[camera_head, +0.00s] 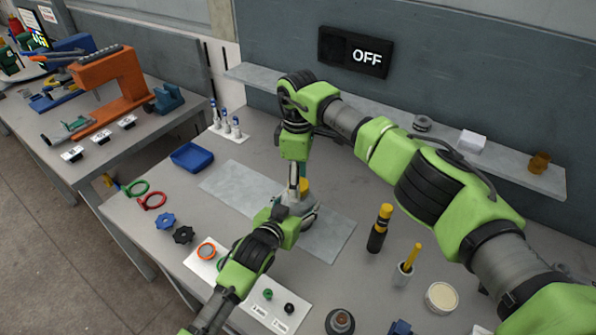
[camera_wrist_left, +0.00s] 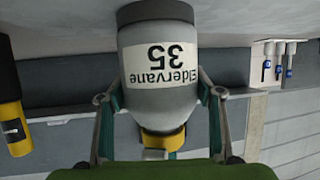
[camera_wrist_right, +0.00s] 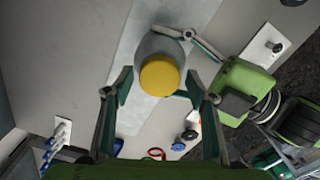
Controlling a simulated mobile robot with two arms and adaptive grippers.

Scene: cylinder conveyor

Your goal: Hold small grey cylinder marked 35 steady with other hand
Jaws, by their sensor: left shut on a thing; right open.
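The small grey cylinder (camera_head: 294,206) with a yellow top stands on a light grey strip (camera_head: 335,238) on the bench, partly hidden by my grippers. In the left wrist view the cylinder (camera_wrist_left: 160,50) shows upside down with the label "Eldervane 35". My left gripper (camera_wrist_left: 162,95) is shut on its side, one finger on each side. My right gripper (camera_wrist_right: 160,88) is open and points down over the cylinder. In the right wrist view the yellow top (camera_wrist_right: 160,77) lies between its spread fingers, with gaps visible at both sides.
A black-and-yellow bottle (camera_head: 379,230) and a cup with a yellow handle (camera_head: 405,270) stand to the right. A blue tray (camera_head: 192,157) and vials (camera_head: 226,124) are at the back left. A shelf (camera_head: 520,178) runs behind; a wall display (camera_head: 353,53) reads OFF.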

